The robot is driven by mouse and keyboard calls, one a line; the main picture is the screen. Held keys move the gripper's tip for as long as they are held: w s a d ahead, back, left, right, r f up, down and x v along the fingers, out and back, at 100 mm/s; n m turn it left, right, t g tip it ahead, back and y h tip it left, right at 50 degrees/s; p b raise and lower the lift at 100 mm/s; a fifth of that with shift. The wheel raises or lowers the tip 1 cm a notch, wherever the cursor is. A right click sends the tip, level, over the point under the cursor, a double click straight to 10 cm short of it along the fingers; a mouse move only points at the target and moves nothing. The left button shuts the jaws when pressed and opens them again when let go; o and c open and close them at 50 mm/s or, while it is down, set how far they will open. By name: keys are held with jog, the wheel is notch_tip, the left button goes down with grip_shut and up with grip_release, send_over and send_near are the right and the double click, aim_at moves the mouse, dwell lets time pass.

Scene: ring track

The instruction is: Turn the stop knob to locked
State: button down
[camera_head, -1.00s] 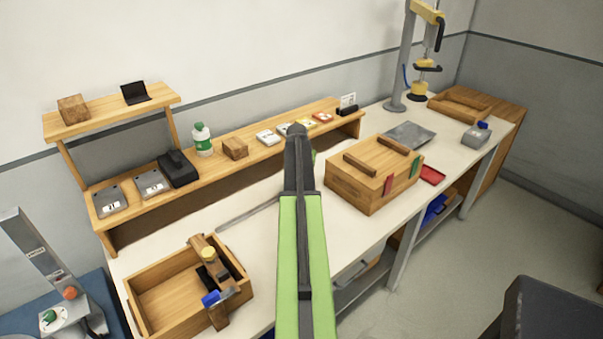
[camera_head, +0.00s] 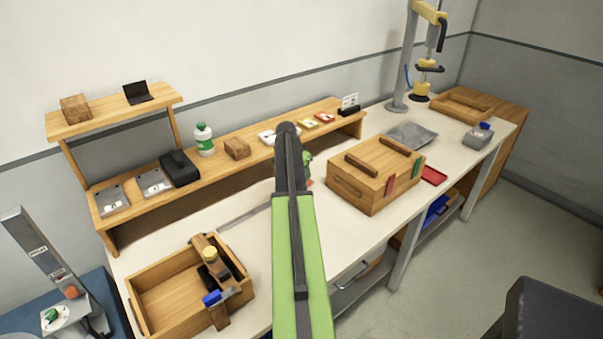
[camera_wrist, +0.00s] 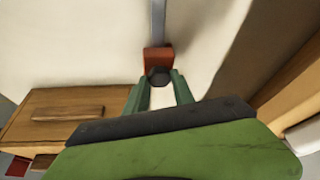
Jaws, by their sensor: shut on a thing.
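The stop is a small orange-red block on a grey rail (camera_wrist: 158,18) in the wrist view. Its dark grey knob (camera_wrist: 158,77) faces my gripper. My gripper (camera_wrist: 160,82) has its two green fingers on either side of the knob, shut on it. I cannot read any locked mark on the stop. In the head view, my arm hides most of the stop and knob. A green finger of my gripper (camera_head: 308,157) shows just right of the dark wrist, low over the white bench. The rail also shows in the head view (camera_head: 245,213), lying on the bench left of my arm.
A lidded wooden box (camera_head: 365,190) stands right of my gripper. An open wooden crate (camera_head: 150,318) with tools is at the front left. A long wooden shelf (camera_head: 225,170) with small items runs behind. The bench between crate and box is mostly clear.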

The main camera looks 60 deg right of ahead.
jog(key=shift+w, duration=0.1)
jog(key=c, duration=1.1)
grip_release()
jog(key=shift+o, duration=0.2)
jog(key=shift+a+r, duration=0.1)
jog(key=shift+r, duration=0.1)
jog(key=p+v, duration=1.6)
jog(key=v, duration=0.1)
